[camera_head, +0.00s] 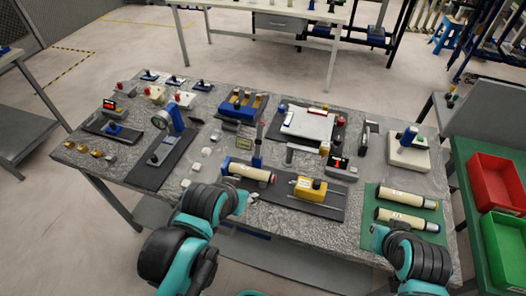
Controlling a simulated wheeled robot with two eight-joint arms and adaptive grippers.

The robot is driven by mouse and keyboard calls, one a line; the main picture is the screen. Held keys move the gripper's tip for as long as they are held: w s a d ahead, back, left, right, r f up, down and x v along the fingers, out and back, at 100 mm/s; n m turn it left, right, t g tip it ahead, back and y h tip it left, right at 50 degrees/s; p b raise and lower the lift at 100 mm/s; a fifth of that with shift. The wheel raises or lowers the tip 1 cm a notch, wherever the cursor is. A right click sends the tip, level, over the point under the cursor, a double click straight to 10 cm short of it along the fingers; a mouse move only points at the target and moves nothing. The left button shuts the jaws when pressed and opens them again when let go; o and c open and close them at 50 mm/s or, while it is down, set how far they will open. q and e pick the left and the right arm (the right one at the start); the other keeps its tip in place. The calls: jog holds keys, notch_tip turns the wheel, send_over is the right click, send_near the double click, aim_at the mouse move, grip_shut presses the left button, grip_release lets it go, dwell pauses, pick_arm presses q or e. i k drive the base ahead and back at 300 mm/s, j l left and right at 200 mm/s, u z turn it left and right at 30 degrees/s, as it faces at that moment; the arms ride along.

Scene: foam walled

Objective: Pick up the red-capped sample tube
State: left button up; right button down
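A cream tube (249,172) lies on its side near the front middle of the table. Its right end looks reddish, but it is too small to be sure that this is a red cap. My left gripper (243,201) is just in front of this tube, apparently apart from it; its fingers are mostly hidden by my wrist. Two more cream tubes, a rear one (408,198) and a front one (406,219), lie on a green mat (374,204) at the right. My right gripper (379,234) is at the mat's front left edge, its fingers largely hidden.
A yellow device (311,190) on a dark mat sits right of the middle tube. A magnifier-like stand (175,116) is at the left. Red (496,180) and green (506,240) bins stand at the far right.

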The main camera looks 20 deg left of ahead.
aim_at(264, 176)
jog(key=z, duration=1.9)
jog(key=k+j+u, duration=0.2)
jog(key=u, duration=0.25)
jog(key=k+j+u, duration=0.2)
jog(key=u, duration=0.25)
jog(key=k+j+u, duration=0.1)
jog(key=j+u, duration=0.35)
jog(key=l, duration=0.1)
